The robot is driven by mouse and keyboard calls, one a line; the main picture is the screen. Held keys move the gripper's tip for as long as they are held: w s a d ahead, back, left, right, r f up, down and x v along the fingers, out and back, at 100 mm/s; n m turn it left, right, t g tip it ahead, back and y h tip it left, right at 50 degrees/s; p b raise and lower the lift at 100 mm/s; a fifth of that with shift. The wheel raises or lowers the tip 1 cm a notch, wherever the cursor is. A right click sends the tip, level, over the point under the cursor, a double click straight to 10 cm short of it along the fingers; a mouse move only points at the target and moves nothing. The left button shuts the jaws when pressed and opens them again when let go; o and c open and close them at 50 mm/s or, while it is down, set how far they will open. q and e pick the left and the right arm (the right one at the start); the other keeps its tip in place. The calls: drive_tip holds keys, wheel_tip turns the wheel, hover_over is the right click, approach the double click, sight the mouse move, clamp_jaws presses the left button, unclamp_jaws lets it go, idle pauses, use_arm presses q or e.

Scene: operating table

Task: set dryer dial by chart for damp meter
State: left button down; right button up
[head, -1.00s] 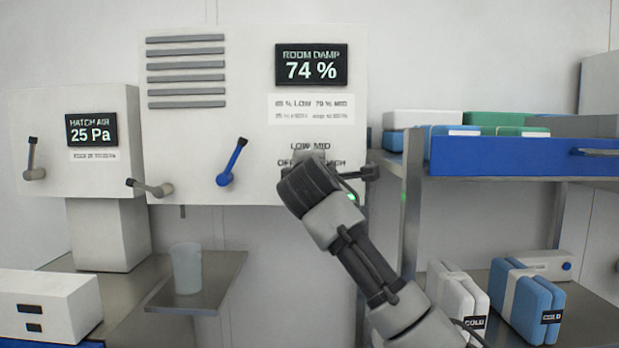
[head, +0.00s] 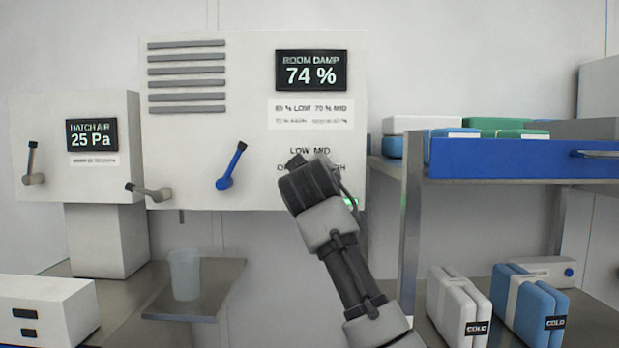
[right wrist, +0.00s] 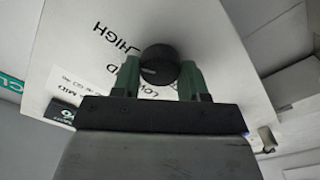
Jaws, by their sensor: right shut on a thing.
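The dryer (head: 240,130) is a white wall box with grey vents and a blue lever (head: 231,166). Its damp meter (head: 311,70) reads ROOM DAMP 74 %. The chart (head: 311,113) below it shows 65 % LOW and 70 % MID; its lower line is too small to read. The black round dial (right wrist: 160,65) shows in the right wrist view, between the green fingers of my right gripper (right wrist: 159,78), which is shut on it. LOW, MID and HIGH are printed around it. In the head view my right arm hides the dial. My left gripper is not in view.
A second box with a HATCH AIR 25 Pa display (head: 91,135) and grey levers stands at the left. A clear cup (head: 185,275) sits on a small shelf (head: 215,290). A rack with a blue-fronted shelf (head: 500,158) and packs stands close at the right.

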drive_tip(key=shift+f+m, duration=0.15)
drive_tip(key=shift+m, duration=0.75)
drive_tip(key=shift+f, duration=0.1)
drive_tip(key=o, duration=0.9)
drive_tip(key=shift+s, duration=0.1)
drive_tip(key=s+b, duration=0.6)
drive_tip(key=s, duration=0.4)
drive_tip(key=shift+s, duration=0.3)
